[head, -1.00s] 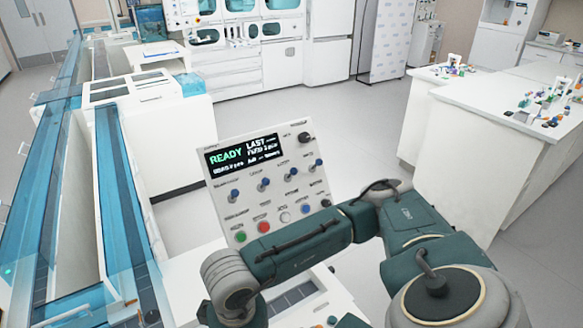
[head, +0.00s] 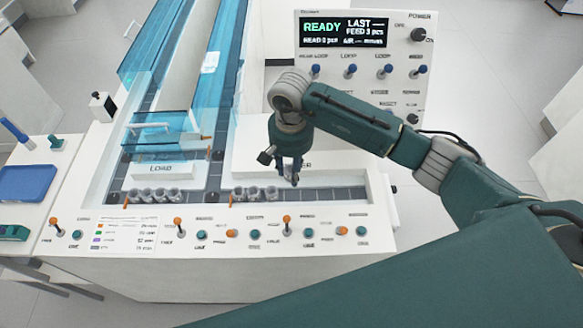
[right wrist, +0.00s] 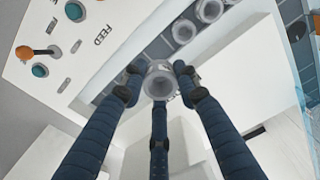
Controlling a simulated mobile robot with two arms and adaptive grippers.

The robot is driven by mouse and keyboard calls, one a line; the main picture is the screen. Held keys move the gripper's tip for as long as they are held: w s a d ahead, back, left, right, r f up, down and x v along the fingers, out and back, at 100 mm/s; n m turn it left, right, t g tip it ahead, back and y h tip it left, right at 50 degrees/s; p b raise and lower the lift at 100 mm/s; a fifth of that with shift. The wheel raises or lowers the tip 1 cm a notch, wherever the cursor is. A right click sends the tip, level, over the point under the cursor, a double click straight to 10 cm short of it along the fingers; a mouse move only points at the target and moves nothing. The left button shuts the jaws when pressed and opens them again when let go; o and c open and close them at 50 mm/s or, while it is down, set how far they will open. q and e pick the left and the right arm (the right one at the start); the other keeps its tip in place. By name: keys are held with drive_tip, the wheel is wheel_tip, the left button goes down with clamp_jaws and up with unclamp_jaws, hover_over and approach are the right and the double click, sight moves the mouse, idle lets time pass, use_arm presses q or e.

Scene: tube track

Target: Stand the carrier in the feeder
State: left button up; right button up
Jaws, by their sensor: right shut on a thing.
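My right gripper (head: 289,178) is shut on a grey, round, cup-like carrier (right wrist: 160,82), seen from above between three dark fingers in the right wrist view. In the head view the fingers largely hide the carrier; they point down at the dark track along the console's front. That track (head: 335,195) looks like the feeder, below a label of which only "ER" shows. The carrier's height above the track cannot be told. Several carriers (head: 255,193) stand in a row just left of the gripper. My left gripper is not in view.
More carriers (head: 160,196) stand in front of the LOAD panel (head: 160,168). Orange and teal knobs (head: 287,222) line the front edge. A control panel (head: 350,70) reading READY stands behind my arm. A blue tray (head: 28,183) lies at left. The track right of the gripper is clear.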

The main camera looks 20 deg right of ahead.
sight(292, 197)
wheel_tip(292, 197, down, 4)
drive_tip(key=shift+r+b, duration=0.2)
drive_tip(key=shift+b, duration=0.6)
wheel_tip(292, 197, down, 2)
drive_tip(key=shift+f+b, duration=0.25)
drive_tip(key=shift+b, duration=0.35)
wheel_tip(292, 197, down, 3)
drive_tip(key=b, duration=0.3)
drive_tip(key=shift+f, duration=0.1)
drive_tip(key=shift+b, duration=0.3)
drive_tip(key=shift+f+b, duration=0.1)
drive_tip(key=shift+b, duration=0.2)
drive_tip(key=shift+f+b, duration=0.3)
drive_tip(key=shift+b, duration=0.25)
drive_tip(key=shift+s+f, duration=0.15)
